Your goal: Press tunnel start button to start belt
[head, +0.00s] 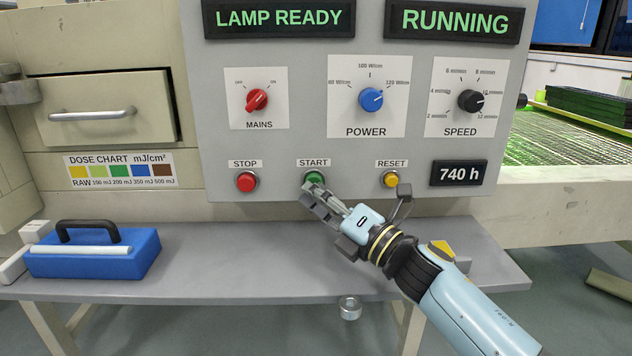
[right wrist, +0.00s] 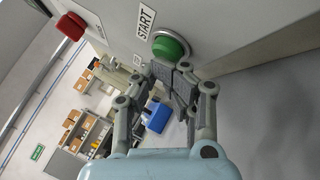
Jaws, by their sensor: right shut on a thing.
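The green START button (head: 315,179) sits on the lower edge of the grey control panel. It also shows in the right wrist view (right wrist: 171,45), in a metal ring beside its START label. My right gripper (head: 311,191) is at the START button, with its fingers drawn together and their tips at the button's lower edge. The fingers also show in the right wrist view (right wrist: 178,74), and I see no object between them. Whether the tips touch the button, I cannot tell. The sign at upper right (head: 454,22) reads RUNNING. My left gripper is not in view.
The red STOP button (head: 246,181) is left of START, and the yellow RESET button (head: 390,180) is right. A LAMP READY sign (head: 279,18) is lit. A blue case (head: 92,252) stands on the grey shelf (head: 215,247). The green-lit belt (head: 560,140) lies right.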

